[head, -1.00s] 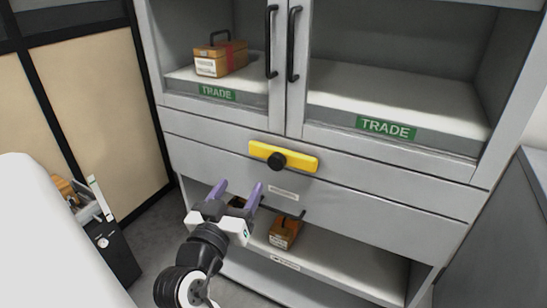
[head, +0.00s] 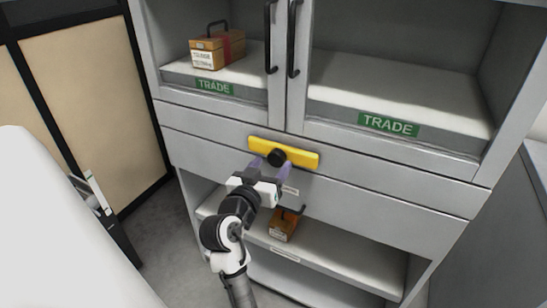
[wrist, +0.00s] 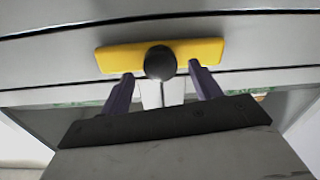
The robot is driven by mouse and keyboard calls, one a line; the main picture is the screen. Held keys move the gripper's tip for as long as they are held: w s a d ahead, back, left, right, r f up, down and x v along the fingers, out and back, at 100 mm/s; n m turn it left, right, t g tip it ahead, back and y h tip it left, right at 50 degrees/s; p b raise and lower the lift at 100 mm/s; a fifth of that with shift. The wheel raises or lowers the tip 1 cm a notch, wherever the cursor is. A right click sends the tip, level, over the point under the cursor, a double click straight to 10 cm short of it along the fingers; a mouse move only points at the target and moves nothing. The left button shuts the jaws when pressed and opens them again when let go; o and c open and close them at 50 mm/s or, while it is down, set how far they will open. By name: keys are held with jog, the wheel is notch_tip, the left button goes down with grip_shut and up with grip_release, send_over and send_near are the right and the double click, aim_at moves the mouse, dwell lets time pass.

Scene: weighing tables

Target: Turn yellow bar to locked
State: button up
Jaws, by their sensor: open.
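The yellow bar (head: 303,160) lies nearly level across the front of the grey cabinet, below the doors. A round black knob (head: 277,157) sits at its middle. My gripper (head: 271,166) is open, its purple fingers pointing at the bar from below and in front. In the wrist view the yellow bar (wrist: 204,50) runs across the top, and the black knob (wrist: 160,63) is between the two spread fingers (wrist: 160,82). I cannot tell whether the fingertips touch the bar. Nothing is held.
Another wooden case (head: 283,224) is on the lower shelf, close to my arm. Black door handles (head: 293,42) stick out above the bar. The upper right shelf (head: 400,95) is empty.

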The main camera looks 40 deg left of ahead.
jog(key=shift+x, duration=1.25)
grip_shut()
